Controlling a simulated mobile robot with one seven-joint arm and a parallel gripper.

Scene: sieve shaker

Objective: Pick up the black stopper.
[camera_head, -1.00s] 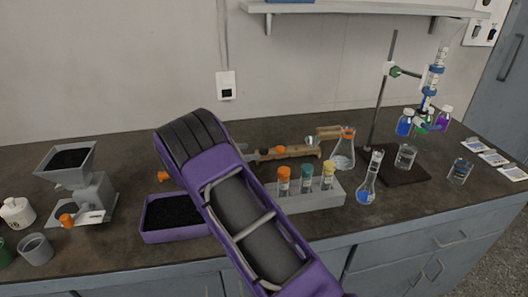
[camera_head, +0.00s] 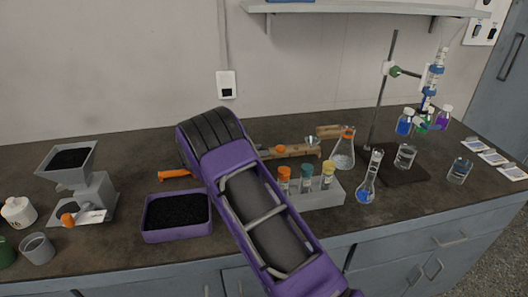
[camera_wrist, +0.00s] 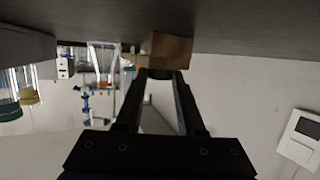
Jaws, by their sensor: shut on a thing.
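My gripper (camera_wrist: 160,74) shows in the wrist view with its two black fingers drawn together at the tips around a small dark thing, which I take to be the black stopper; its outline barely stands out from the fingers. The wooden stopper holder (camera_wrist: 170,50) is right at the fingertips; I cannot tell whether the stopper is clear of it. In the head view the holder (camera_head: 300,151) lies on the bench with an orange stopper (camera_head: 281,148) on it. My purple arm hides the gripper and the holder's left part there.
A rack (camera_head: 322,195) of capped vials, a volumetric flask (camera_head: 369,180) and an orange-banded conical flask (camera_head: 344,150) stand right of my arm. A purple tray (camera_head: 150,236) of black grains and a grey hopper device (camera_head: 92,190) stand left. A burette stand (camera_head: 379,90) is farther right.

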